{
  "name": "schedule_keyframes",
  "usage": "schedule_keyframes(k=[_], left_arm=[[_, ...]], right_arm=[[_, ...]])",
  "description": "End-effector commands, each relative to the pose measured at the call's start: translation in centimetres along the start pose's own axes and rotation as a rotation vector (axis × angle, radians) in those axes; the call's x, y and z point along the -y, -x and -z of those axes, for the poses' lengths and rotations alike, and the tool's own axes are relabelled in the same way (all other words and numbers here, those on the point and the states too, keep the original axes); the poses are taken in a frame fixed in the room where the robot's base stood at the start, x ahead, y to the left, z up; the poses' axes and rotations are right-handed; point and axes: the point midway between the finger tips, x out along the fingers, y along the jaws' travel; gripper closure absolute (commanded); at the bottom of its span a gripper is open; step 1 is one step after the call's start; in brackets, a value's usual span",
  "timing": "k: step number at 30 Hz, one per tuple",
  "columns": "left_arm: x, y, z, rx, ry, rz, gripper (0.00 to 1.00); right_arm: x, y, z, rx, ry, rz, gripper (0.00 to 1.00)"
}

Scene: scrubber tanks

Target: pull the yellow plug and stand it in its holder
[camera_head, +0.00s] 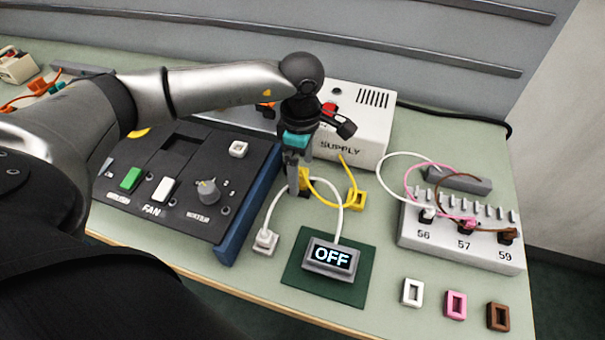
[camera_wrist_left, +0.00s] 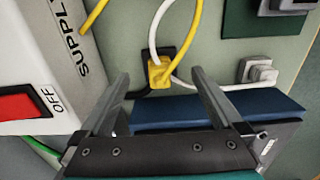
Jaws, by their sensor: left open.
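The yellow plug (camera_head: 304,180) sits on a dark socket at the bench, partly hidden by my left gripper in the head view. In the left wrist view the yellow plug (camera_wrist_left: 159,73) shows with its yellow cable rising from it. My left gripper (camera_head: 295,188) is open and points down at the plug. In the wrist view its fingertips lie on either side of the plug, apart from it; their exact height is unclear. The yellow holder (camera_head: 357,199), a small frame, stands on the bench to the right of the plug. My right gripper is not in view.
The white supply box (camera_head: 358,135) stands behind the plug. A dark control panel (camera_head: 185,180) with a blue edge is to the left. A white cable arcs close to the plug towards the OFF display (camera_head: 331,257). A numbered socket block (camera_head: 460,240) stands to the right.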

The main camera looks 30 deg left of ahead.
Motion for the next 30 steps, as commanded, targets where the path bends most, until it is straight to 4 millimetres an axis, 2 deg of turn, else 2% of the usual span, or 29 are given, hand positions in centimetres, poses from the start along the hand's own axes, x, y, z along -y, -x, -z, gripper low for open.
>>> schedule_keyframes(k=[9,15,21,30], left_arm=[[-0.1,7.7,0.0,0.002,0.0,-0.006,0.0],[-0.1,11.6,0.0,0.001,-0.001,-0.004,0.0],[0.0,13.5,0.0,0.001,0.0,-0.001,0.0],[0.0,13.7,0.0,0.001,0.0,0.0,0.0]], right_arm=[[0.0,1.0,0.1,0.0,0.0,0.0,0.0],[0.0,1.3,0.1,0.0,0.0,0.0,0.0],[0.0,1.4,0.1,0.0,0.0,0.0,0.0],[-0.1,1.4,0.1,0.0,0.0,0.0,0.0]])
